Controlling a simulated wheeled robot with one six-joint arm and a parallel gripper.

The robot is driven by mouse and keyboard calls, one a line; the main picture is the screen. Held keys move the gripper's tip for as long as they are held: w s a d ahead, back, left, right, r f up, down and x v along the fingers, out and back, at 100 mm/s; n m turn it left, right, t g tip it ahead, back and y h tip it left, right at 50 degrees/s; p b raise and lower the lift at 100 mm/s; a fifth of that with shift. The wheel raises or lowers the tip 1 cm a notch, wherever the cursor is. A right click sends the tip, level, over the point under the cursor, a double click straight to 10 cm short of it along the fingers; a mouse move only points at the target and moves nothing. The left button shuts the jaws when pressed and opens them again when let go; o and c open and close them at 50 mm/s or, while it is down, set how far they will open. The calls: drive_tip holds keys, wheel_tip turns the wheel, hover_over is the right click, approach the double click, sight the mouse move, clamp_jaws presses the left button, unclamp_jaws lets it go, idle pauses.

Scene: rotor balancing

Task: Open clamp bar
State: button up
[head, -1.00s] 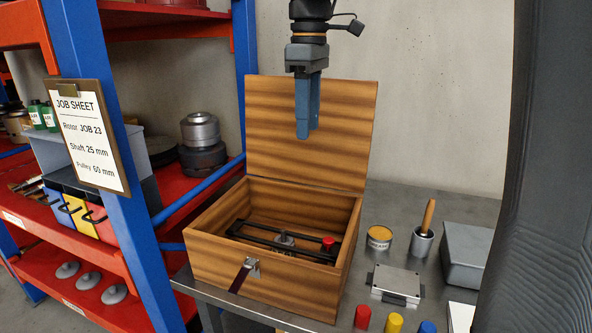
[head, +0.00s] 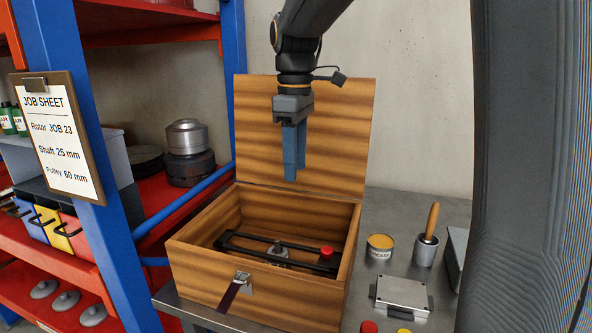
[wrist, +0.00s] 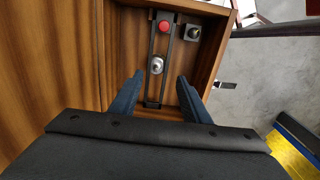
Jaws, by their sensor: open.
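The clamp bar is a black bar (head: 250,236) with a red knob (head: 326,252) at its right end. It lies inside the open wooden box (head: 190,262), across a metal part (head: 277,249). In the wrist view the black bar (wrist: 152,50), red knob (wrist: 164,26) and round metal part (wrist: 157,65) show between and beyond my fingers. My gripper (head: 292,178) points down above the box, in front of its raised lid (head: 335,140). Its blue fingers (wrist: 158,90) are apart and hold nothing. They do not touch the bar.
The box stands on a grey table. A grease tin (head: 380,247), a cup with a wooden-handled tool (head: 426,245) and a metal plate (head: 402,294) are to its right. A blue-and-red shelf with a job sheet (head: 62,140) stands at left. A dark column fills the right side.

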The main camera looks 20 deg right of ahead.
drive_tip(key=shift+f, duration=1.25)
clamp_jaws()
drive_tip(key=c, duration=1)
unclamp_jaws()
drive_tip(key=o, duration=1)
wheel_tip(320, 180, up, 8)
drive_tip(key=b, duration=0.1)
